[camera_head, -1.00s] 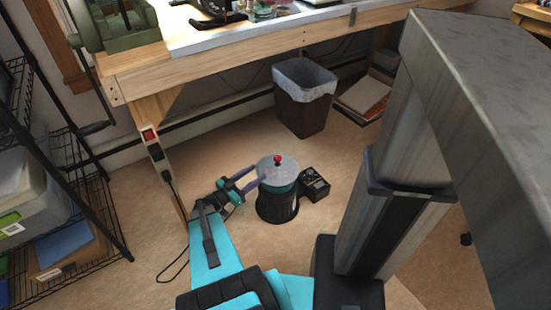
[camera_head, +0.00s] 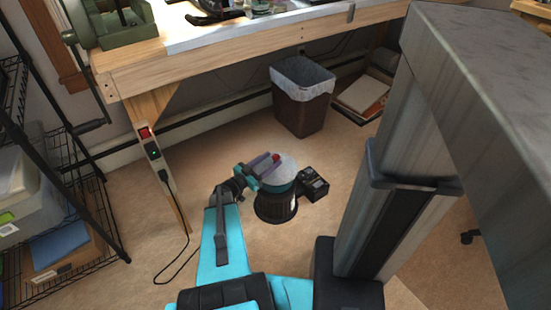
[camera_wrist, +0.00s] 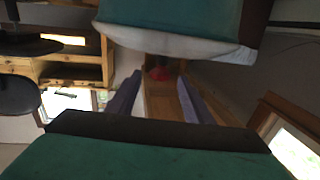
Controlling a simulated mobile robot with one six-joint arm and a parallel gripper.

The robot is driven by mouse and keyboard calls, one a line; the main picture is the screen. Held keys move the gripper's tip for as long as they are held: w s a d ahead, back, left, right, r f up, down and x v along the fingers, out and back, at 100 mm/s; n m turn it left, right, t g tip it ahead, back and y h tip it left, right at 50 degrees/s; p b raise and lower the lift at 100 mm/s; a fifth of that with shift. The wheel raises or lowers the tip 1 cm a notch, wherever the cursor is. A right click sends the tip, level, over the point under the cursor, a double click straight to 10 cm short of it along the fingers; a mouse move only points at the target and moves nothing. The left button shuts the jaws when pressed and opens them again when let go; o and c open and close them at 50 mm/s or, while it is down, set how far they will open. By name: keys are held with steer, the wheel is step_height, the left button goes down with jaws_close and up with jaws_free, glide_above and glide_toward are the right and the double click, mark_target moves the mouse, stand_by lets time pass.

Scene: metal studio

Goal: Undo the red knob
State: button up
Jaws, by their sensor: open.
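The red knob (camera_head: 276,156) stands on the pale grey lid (camera_head: 287,167) of a dark ribbed canister (camera_head: 276,207) with a teal upper band, on the floor. My gripper (camera_head: 267,161) is open, its purple fingers over the lid and its tips close to the knob. In the wrist view, the knob (camera_wrist: 160,73) shows near the far ends of the two spread fingers (camera_wrist: 159,94), just below the lid's pale rim (camera_wrist: 180,46). That view looks upside down. I cannot tell whether either finger touches the knob.
A black box (camera_head: 312,184) sits right beside the canister. A brown bin (camera_head: 302,113) with a white liner stands behind. The wooden workbench (camera_head: 230,82) overhangs the back, and its leg (camera_head: 160,180) and a wire shelf (camera_head: 90,200) are at left.

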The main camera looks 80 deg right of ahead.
mark_target(273, 159)
steer(key=shift+b+x, duration=0.3)
steer(key=shift+x, duration=1.6)
steer(key=c, duration=1.1)
steer(key=shift+o, duration=0.2)
